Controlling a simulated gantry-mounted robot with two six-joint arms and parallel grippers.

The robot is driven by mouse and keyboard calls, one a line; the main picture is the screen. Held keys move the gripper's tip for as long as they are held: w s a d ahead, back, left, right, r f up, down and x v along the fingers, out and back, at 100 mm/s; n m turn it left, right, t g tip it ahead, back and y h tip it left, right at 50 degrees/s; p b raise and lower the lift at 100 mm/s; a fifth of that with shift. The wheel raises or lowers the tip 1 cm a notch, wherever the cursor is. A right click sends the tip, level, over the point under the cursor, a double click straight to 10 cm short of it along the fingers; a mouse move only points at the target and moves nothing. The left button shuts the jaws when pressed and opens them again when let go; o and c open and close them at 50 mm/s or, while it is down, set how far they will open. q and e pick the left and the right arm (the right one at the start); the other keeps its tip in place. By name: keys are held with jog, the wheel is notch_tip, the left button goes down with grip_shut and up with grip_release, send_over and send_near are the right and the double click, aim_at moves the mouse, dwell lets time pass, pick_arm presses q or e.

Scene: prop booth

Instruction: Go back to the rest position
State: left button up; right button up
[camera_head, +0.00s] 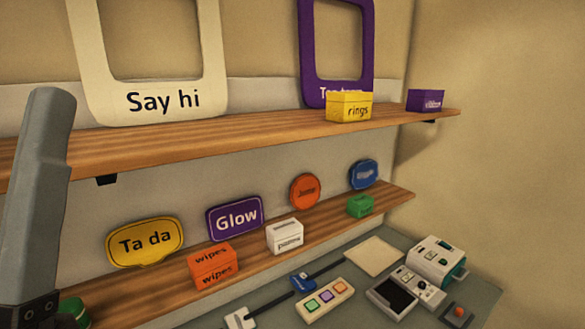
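A grey link of my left arm (42,180) rises along the left edge of the head view, in front of both shelves. Its dark lower end runs out at the bottom left corner. I see no fingertips of the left gripper. My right arm and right gripper are not in view.
The upper shelf (250,138) holds a "Say hi" frame (163,104), a purple frame (312,50), a yellow box (349,106) and a purple box (426,100). The lower shelf (150,288) holds signs and small boxes. Devices, including a white machine (436,259), crowd the grey table below.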

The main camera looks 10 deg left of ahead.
pick_arm(q)
jog(key=w+d+f+g+h, duration=0.2)
jog(key=w+f+g+h, duration=0.1)
jog(key=w+h, duration=0.15)
notch_tip(320, 180, up, 21)
jog(key=p, duration=2.1)
jog(key=shift+s+a+r, duration=0.15)
jog(key=shift+a, duration=0.05)
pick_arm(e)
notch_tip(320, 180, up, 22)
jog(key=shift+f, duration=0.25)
